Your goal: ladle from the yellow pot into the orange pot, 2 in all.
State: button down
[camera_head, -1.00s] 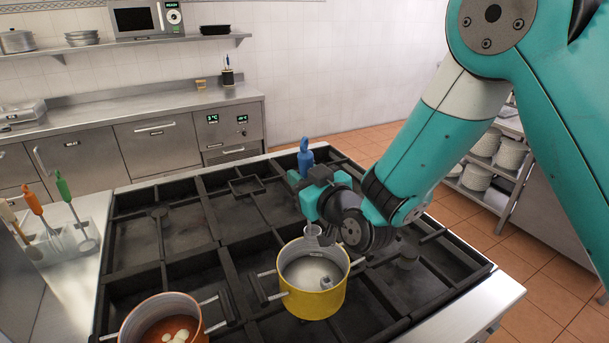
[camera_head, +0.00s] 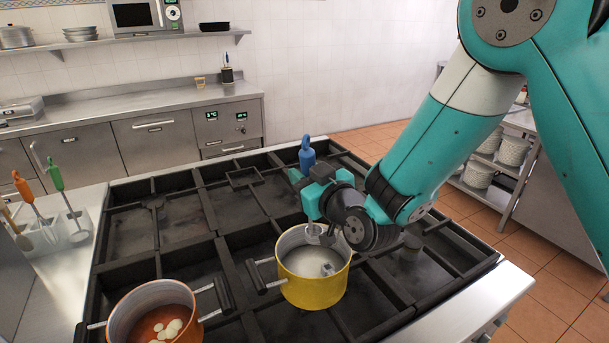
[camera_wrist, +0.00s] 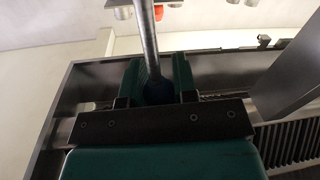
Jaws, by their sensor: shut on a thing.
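The yellow pot (camera_head: 313,290) stands on the grill in the head view, with pale grey liquid and a small grey lump inside. The orange pot (camera_head: 190,330) is at the lower left, holding red-orange soup with several pale slices. My gripper (camera_head: 312,192) is shut on a ladle with a blue handle (camera_head: 306,155), behind and above the yellow pot. The ladle's metal bowl shows at the pot's inner back; how deep it sits and what it holds cannot be told. In the wrist view the ladle's shaft (camera_wrist: 148,45) rises from between the fingers (camera_wrist: 158,85).
The black grill grates (camera_head: 180,200) are clear behind the pots. Utensils with orange and green handles (camera_head: 55,175) stand in a holder at the left. The pots' side handles lie close together between them.

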notch_tip(320, 180, down, 14)
jog(key=b, duration=1.3)
jog(key=shift+r+b, duration=0.2)
jog(key=shift+b, duration=0.1)
jog(key=shift+r, duration=0.1)
dwell(0.7)
jog(key=shift+r+p, duration=6.1)
jog(key=shift+r, duration=1.85)
jog(key=shift+s, duration=0.1)
